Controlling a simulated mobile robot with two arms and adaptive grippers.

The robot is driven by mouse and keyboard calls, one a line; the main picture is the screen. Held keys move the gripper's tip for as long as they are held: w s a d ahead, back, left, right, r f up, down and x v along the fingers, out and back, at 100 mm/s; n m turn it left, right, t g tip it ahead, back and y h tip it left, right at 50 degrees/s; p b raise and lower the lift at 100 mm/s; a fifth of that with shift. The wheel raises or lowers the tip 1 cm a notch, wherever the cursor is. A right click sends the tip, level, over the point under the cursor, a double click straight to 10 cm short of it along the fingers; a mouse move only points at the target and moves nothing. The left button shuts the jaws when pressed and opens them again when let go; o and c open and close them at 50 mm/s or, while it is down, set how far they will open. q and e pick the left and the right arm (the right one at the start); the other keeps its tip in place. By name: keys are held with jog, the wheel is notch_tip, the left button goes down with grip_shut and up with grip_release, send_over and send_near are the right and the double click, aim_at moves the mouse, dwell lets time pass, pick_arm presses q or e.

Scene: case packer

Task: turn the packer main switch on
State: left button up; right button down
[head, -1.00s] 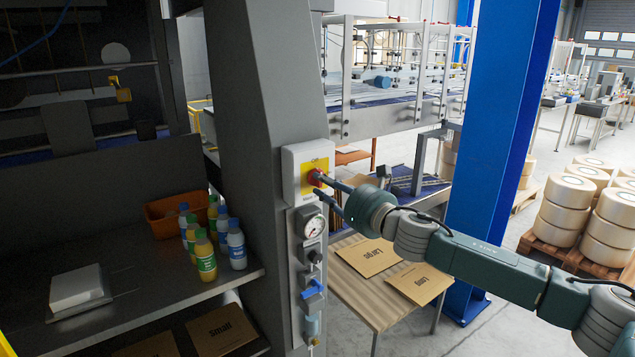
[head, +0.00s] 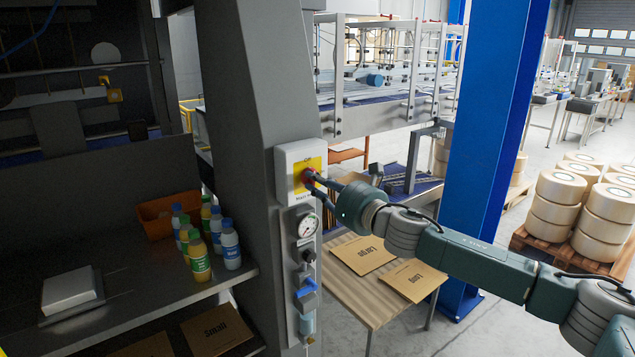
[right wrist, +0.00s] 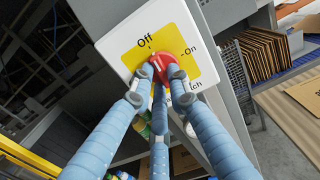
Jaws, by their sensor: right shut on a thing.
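The main switch is a red knob (head: 307,177) on a yellow plate (head: 314,163) in a white box on the grey machine column. In the right wrist view the red knob (right wrist: 168,68) sits between an "Off" label at the top and an "On" label at the right. My right gripper (head: 310,182) has its fingers around the knob and is shut on it; its blue-grey fingers also show in the right wrist view (right wrist: 160,84). The fingers cover part of the knob, so I cannot tell its exact angle. My left gripper is not in view.
Below the switch on the column are a round gauge (head: 307,225) and a blue valve handle (head: 306,288). Bottles (head: 198,256) and an orange bin (head: 157,217) stand on the shelf at left. A table (head: 372,309) with cardboard lies behind my right arm.

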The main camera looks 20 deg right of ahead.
jog(key=shift+d+r+m+p, duration=0.1)
jog(key=shift+r+m+p, duration=0.1)
jog(key=shift+m+p, duration=3.1)
jog(key=shift+r+m+p, duration=0.2)
jog(key=shift+m+p, duration=1)
jog(key=shift+m, duration=4.1)
jog(key=c, duration=1.9)
grip_release()
jog(key=shift+c, duration=0.2)
jog(key=shift+w, duration=0.1)
jog(key=shift+f, duration=0.1)
